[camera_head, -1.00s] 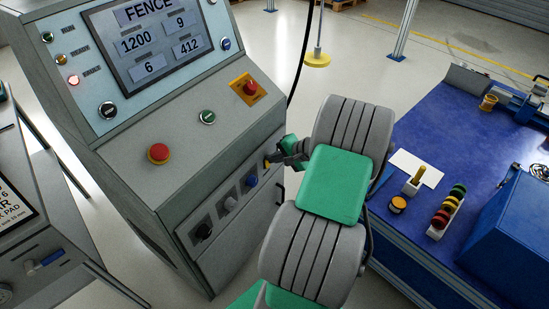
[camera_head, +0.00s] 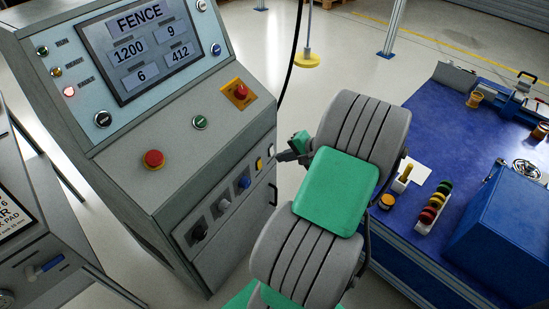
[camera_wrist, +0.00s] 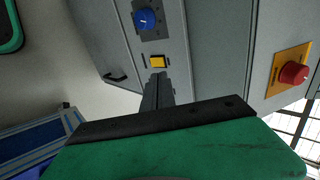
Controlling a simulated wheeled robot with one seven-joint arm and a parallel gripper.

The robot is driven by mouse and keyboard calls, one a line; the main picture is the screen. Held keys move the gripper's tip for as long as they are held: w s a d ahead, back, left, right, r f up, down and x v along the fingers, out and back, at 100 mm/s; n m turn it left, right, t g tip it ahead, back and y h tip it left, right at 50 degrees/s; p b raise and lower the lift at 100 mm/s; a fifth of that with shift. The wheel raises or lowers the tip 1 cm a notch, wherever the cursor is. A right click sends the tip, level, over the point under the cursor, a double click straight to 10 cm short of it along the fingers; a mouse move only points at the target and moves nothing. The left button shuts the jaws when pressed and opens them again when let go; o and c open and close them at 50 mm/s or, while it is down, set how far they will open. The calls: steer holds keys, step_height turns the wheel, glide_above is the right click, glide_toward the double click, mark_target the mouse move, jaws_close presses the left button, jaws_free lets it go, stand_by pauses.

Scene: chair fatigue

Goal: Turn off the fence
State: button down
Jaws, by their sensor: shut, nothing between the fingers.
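The console with the FENCE screen (camera_head: 142,42) stands at the left. My gripper (camera_head: 280,157) is shut and empty, just off the right end of this row.
A red lamp (camera_head: 69,92) glows left of the screen. A blue workbench (camera_head: 420,120) stands at the right.

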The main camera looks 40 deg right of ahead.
steer(key=v, duration=0.4)
steer(key=shift+d+r, duration=0.15)
steer(key=shift+r, duration=0.15)
steer(key=w+a+r+n+g+p, duration=0.1)
steer(key=w+a+r+n+p, duration=0.1)
steer(key=a+r+n, duration=0.3)
steer(key=w+a+r+g+p, duration=0.2)
steer(key=a+p, duration=0.1)
steer(key=a, duration=0.4)
steer(key=w+a+r+n+g+p, duration=0.1)
steer(key=w+a+r+n+p, duration=0.2)
steer(key=a, duration=0.4)
steer(key=s+a+r+n+g+h+p, duration=0.1)
steer(key=s+a+r+n+p, duration=0.1)
steer(key=s+a+r, duration=0.3)
steer(key=s+a+r+n+h+p, duration=0.1)
steer(key=s+a+r+n+p, duration=0.1)
steer(key=s+a+r+n, duration=0.3)
steer(key=a, duration=0.4)
steer(key=shift+g, duration=0.4)
steer(key=shift+r, duration=0.15)
